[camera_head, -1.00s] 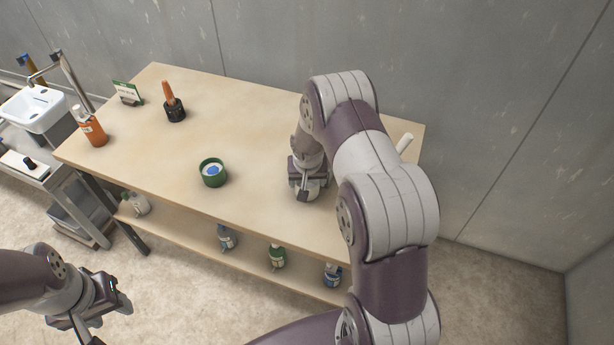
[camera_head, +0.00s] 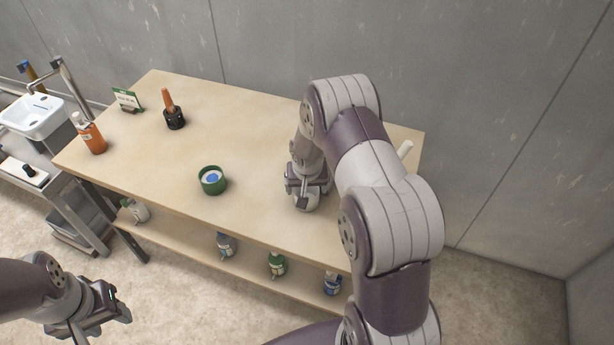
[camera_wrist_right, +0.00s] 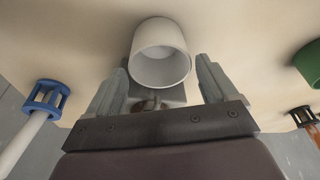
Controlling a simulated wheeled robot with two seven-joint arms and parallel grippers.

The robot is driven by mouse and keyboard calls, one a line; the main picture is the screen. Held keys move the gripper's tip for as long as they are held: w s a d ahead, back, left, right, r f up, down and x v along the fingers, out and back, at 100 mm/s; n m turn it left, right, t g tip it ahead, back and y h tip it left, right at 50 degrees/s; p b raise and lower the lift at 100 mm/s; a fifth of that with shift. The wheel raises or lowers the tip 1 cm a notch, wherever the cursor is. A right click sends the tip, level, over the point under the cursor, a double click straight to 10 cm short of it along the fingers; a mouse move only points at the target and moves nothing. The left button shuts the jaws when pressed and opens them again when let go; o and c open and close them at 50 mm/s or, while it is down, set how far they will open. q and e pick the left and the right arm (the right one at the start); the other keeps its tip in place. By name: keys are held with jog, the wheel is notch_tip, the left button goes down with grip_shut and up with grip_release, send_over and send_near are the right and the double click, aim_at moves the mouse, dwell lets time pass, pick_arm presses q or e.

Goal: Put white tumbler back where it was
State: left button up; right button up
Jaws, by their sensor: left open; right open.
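The white tumbler (camera_wrist_right: 161,55) shows in the right wrist view, between the two fingers of my right gripper (camera_wrist_right: 163,88). The fingers are spread, with a visible gap on each side of the tumbler's near end. I see its open rim and hollow inside, and it stands against the pale tabletop. In the head view my right gripper (camera_head: 304,200) is low over the right half of the table, and I cannot make out the tumbler there. My left gripper (camera_head: 118,308) is open and empty, off the table's front at lower left.
On the wooden table (camera_head: 260,135) stand a green round container (camera_head: 212,187), a black holder with an orange handle (camera_head: 174,118), an orange bottle (camera_head: 93,138) and a small sign (camera_head: 127,99). A blue holder (camera_wrist_right: 46,97) is beside my right gripper. Several bottles stand on the lower shelf.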

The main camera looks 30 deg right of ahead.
jog(key=v, duration=0.9)
jog(key=s+a+r+n, duration=0.2)
jog(key=s+a, duration=0.3)
jog(key=s, duration=0.3)
jog(key=s+a+r+n+g+y, duration=0.1)
jog(key=s+a+r+n, duration=0.2)
jog(key=s, duration=0.6)
jog(key=a, duration=0.2)
jog(key=shift+a+r+b, duration=0.35)
jog(key=shift+r+b, duration=0.05)
